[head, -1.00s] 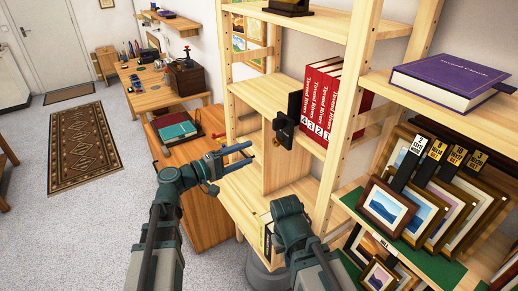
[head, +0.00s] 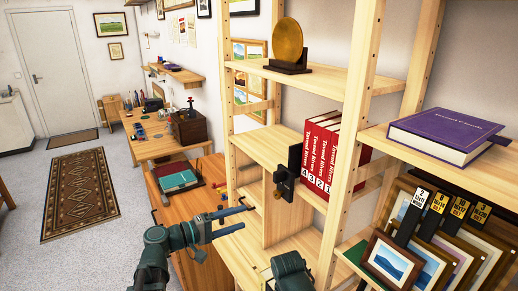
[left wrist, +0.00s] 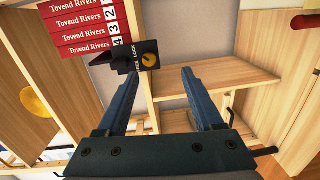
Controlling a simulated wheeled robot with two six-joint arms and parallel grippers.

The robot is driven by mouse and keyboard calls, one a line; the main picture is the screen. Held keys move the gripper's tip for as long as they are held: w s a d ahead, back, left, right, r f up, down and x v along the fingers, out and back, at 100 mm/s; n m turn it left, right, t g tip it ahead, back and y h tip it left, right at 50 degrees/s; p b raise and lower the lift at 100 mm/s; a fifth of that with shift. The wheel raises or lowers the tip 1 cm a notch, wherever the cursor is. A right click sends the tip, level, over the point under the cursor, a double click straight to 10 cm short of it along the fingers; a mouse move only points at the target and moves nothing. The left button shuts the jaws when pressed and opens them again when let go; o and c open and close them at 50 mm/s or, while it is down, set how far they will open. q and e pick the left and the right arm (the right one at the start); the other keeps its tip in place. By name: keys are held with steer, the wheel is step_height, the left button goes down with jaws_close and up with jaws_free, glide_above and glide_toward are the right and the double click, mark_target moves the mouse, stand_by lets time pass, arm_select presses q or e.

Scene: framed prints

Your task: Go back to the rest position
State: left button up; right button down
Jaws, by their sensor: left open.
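My left gripper (head: 247,217) is open and empty in the head view. It points right, in front of the lower part of the wooden shelf unit (head: 228,110). In the left wrist view its two blue-grey fingers (left wrist: 158,72) are spread apart with nothing between them. A dark green link of my right arm shows at the bottom of the head view; the right gripper itself is out of sight.
Red volumes (head: 318,155) stand on the shelf beside a black lock block (head: 287,175). A purple book (head: 447,132) and framed prints (head: 392,262) are at right. A workbench (head: 165,152) stands behind; open floor with a rug (head: 80,195) lies left.

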arm_select(q)
steer(key=s+d+f+m+g+y, duration=0.6)
steer(key=s+d+f+g, duration=0.3)
steer(key=f, duration=0.5)
steer(key=s+a+f+m+y, duration=0.4)
steer(key=s+f+y, duration=0.2)
steer(key=s+y, duration=0.2)
steer(key=shift+s+a+f+g+y, duration=0.15)
steer(key=shift+s+a+g+y, duration=0.15)
steer(key=shift+y, duration=0.6)
